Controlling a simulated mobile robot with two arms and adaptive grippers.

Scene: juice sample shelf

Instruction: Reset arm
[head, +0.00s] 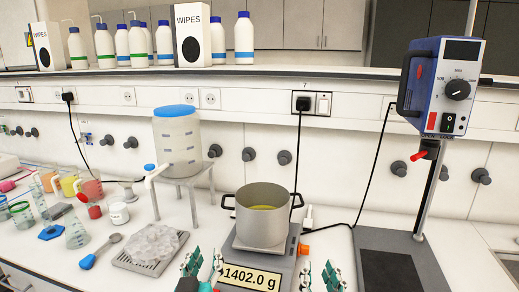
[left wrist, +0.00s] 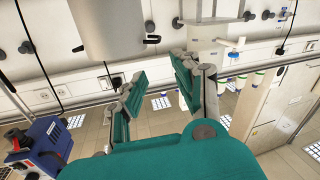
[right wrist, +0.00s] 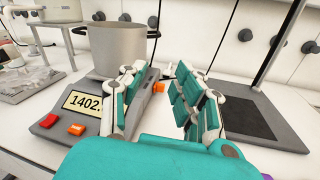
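My left gripper (head: 202,264) is at the bottom of the head view, in front of the scale. Its fingers stand apart with nothing between them, as the left wrist view (left wrist: 160,95) shows. My right gripper (head: 321,276) is at the lower right of the scale in the head view. In the right wrist view (right wrist: 155,100) its fingers are spread and empty. A metal pot (head: 262,222) with yellowish contents sits on the scale (head: 286,264), whose display reads 1402.0 g. Both grippers are apart from the pot.
A blue stirrer (head: 440,85) on a stand rises at the right above a dark base plate (head: 425,255). A white dispenser tank (head: 178,140) stands on a metal stool. Several beakers, a blue spoon (head: 100,252) and a tray of ice-like pieces (head: 154,246) lie left.

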